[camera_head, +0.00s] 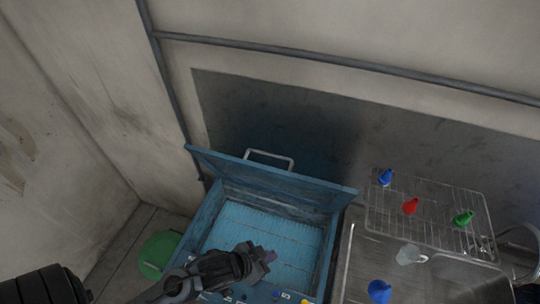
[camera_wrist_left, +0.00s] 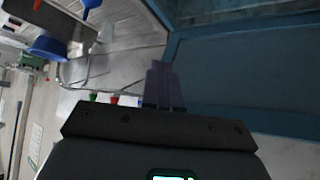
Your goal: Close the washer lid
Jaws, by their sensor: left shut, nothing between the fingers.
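The blue washer (camera_head: 208,213) stands at the bottom centre of the head view. Its lid (camera_head: 270,177) is raised at the back, tilted up, with a grey handle (camera_head: 270,158) on its far edge. The interior with a pale blue rack is exposed. My left gripper (camera_head: 269,256) is over the front part of the opening, below the lid in the picture. Its fingers are shut and empty; they also show in the left wrist view (camera_wrist_left: 164,86), with a blue part of the washer (camera_wrist_left: 255,77) beside them. I cannot tell whether they touch it. My right gripper is not in view.
Right of the washer is a steel counter with a wire rack (camera_head: 435,215) holding small blue, red and green funnels. A larger blue funnel (camera_head: 379,291) and a clear vessel (camera_head: 409,255) are nearer. A green round object (camera_head: 158,252) is on the floor at left. A wall stands behind.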

